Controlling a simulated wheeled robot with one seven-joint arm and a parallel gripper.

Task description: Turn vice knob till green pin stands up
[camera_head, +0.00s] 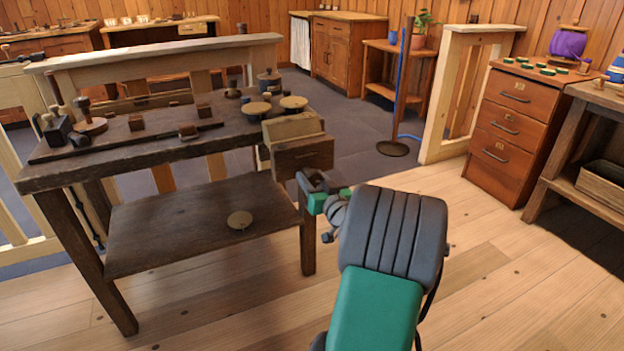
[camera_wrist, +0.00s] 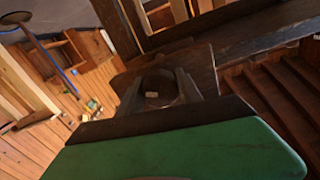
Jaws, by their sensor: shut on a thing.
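The vice (camera_head: 303,157), a dark wooden front jaw with paler wood above, is at the right end of the dark workbench (camera_head: 160,135). My gripper (camera_head: 309,184) is at the vice's front, just below the jaw face. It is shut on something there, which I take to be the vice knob. In the head view my gripper hides the knob. In the wrist view a dark rounded part with a small pale spot (camera_wrist: 152,95) shows beyond the green edge of my gripper. I cannot make out the green pin or its angle in either view.
The bench top holds round wooden discs (camera_head: 293,103), small blocks and a long dark bar. A disc (camera_head: 240,219) lies on the lower shelf. A drawer cabinet (camera_head: 513,125) stands at right. The wooden floor between is clear.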

